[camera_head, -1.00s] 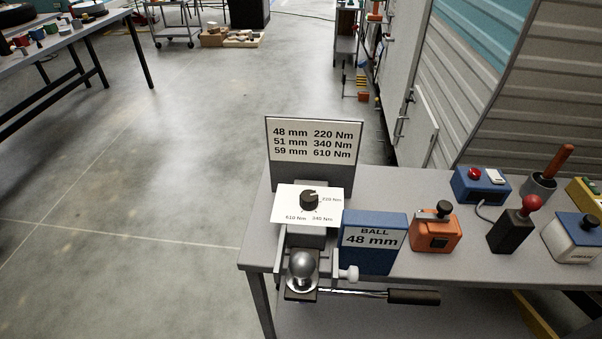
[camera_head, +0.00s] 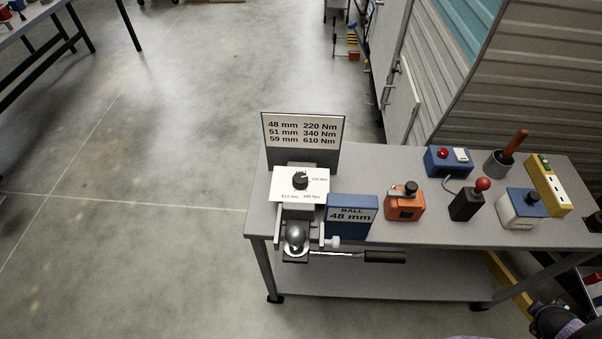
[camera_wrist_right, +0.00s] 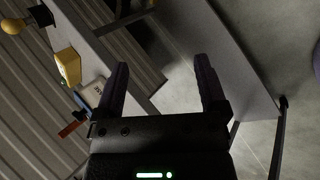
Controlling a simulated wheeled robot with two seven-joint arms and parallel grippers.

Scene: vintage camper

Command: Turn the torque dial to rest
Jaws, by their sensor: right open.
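The torque dial (camera_head: 300,181) is a black knob on a white plate (camera_head: 317,188) marked 220, 340 and 610 Nm. Its pale pointer faces upper right, near the 220 Nm mark. Behind it stands a sign (camera_head: 303,133) pairing 48, 51 and 59 mm with those values. A blue box (camera_head: 351,215) beside it reads BALL 48 mm. My right arm shows at the lower right of the head view, well away from the dial. In the right wrist view my right gripper (camera_wrist_right: 160,82) is open and empty. My left gripper is not in view.
A steel ball (camera_head: 295,236) and a black-handled bar (camera_head: 384,257) sit at the bench front. An orange box (camera_head: 405,202), a red-knobbed lever (camera_head: 467,200) and a white-and-blue box (camera_head: 521,208) stand right along the bench (camera_head: 400,228).

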